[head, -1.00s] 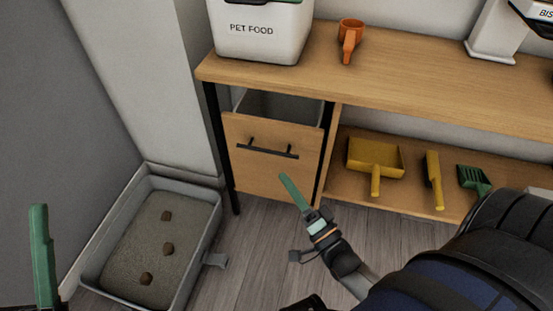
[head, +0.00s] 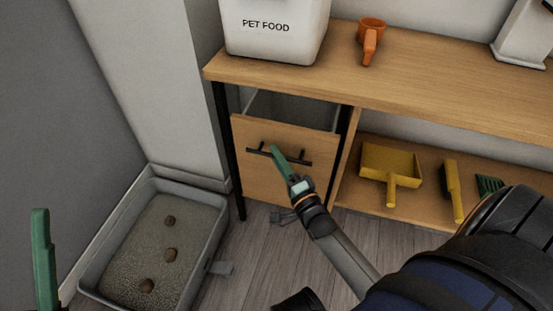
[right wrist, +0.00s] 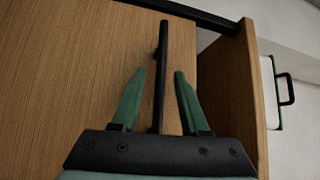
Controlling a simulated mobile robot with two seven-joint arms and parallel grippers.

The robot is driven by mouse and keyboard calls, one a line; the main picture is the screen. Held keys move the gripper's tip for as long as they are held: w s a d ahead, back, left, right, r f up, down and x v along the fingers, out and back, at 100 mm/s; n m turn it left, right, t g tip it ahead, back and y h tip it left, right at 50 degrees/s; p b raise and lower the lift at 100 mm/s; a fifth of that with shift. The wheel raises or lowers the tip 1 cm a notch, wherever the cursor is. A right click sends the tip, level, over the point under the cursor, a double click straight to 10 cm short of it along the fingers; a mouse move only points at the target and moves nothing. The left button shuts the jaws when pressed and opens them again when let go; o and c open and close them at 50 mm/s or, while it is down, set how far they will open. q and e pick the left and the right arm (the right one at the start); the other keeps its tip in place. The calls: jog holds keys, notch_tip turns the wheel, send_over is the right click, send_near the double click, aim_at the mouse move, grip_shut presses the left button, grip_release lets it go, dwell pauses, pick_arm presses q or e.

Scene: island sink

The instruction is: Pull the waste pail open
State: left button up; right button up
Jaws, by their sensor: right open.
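The waste pail has a wooden front (head: 258,178) under the left end of the bench. A dark bar handle (head: 308,163) runs across it, and a grey interior (head: 290,106) shows above its top edge. My right gripper (head: 274,148) is at the handle. In the right wrist view, my right gripper (right wrist: 159,72) is open, with one green finger on each side of the handle bar (right wrist: 161,60) and gaps visible between. My left gripper (head: 42,235) shows as one green finger at the lower left, away from the pail; its opening cannot be seen.
A grey litter tray (head: 215,240) with several brown lumps stands on the floor left of the pail. A black bench leg (head: 230,150) is beside the front. A yellow scoop (head: 391,172) and brush (head: 453,190) lie on the low shelf.

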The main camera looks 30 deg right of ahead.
jog(key=shift+w+r, duration=0.1)
jog(key=shift+w, duration=0.25)
jog(key=shift+c, duration=0.4)
grip_shut()
dwell(0.9)
